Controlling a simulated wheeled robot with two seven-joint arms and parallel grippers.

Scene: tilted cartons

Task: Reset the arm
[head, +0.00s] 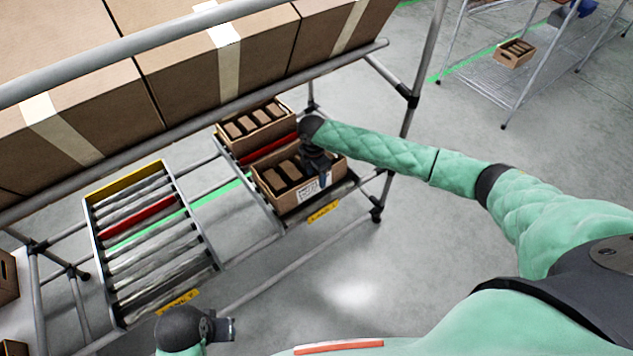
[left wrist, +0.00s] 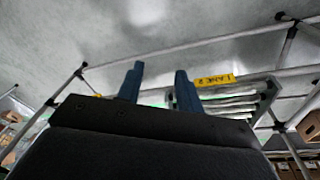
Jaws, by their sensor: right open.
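My right arm reaches across from the right in the head view. My right gripper (head: 318,172) is open at the right end of the front carton, over its rim; the wrist hides part of it, and I cannot tell if it touches the carton. The front carton (head: 292,205) is open-topped, holds several brown items and has a white label. My left gripper (head: 226,328) is low in the head view, in front of the rack and away from the cartons. In the left wrist view its two blue fingers (left wrist: 158,72) stand apart with nothing between them.
A second open carton (head: 250,128) sits behind the front one on the same tilted lane. The roller lane (head: 150,240) to the left is empty. Large closed boxes (head: 185,70) fill the shelf above. A wire cart (head: 540,70) stands at the far right; open floor lies between.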

